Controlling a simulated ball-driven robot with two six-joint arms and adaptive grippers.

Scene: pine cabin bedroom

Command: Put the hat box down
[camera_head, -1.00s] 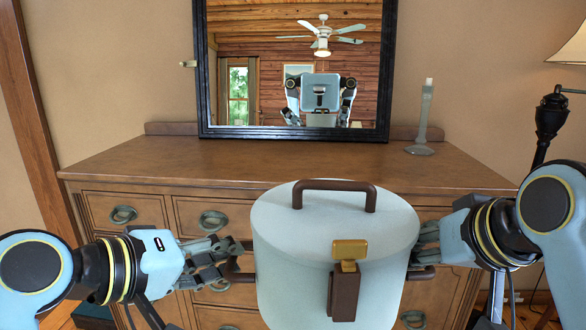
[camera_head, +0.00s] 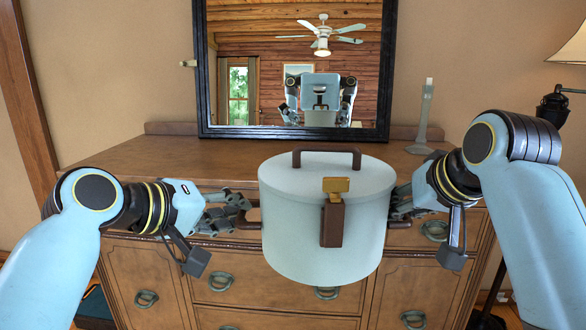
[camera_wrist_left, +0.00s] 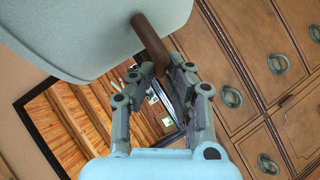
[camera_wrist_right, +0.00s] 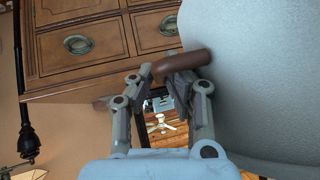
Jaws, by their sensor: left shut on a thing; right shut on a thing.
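The hat box (camera_head: 322,235) is a pale grey-blue round box with a brown top handle, a brown strap and a brass clasp. It is upright in the middle of the head view, in front of the dresser. My left gripper (camera_head: 240,218) is shut on its left brown side handle; the left wrist view shows the fingers on that handle (camera_wrist_left: 152,45). My right gripper (camera_head: 395,212) is shut on the right side handle, which the right wrist view shows between the fingers (camera_wrist_right: 182,64). The box's underside is hidden.
The wooden dresser (camera_head: 215,160) stands behind the box, its top mostly clear. A mirror (camera_head: 290,70) stands at its back, and a glass candlestick (camera_head: 424,120) at its right. A lamp (camera_head: 553,105) is at the far right.

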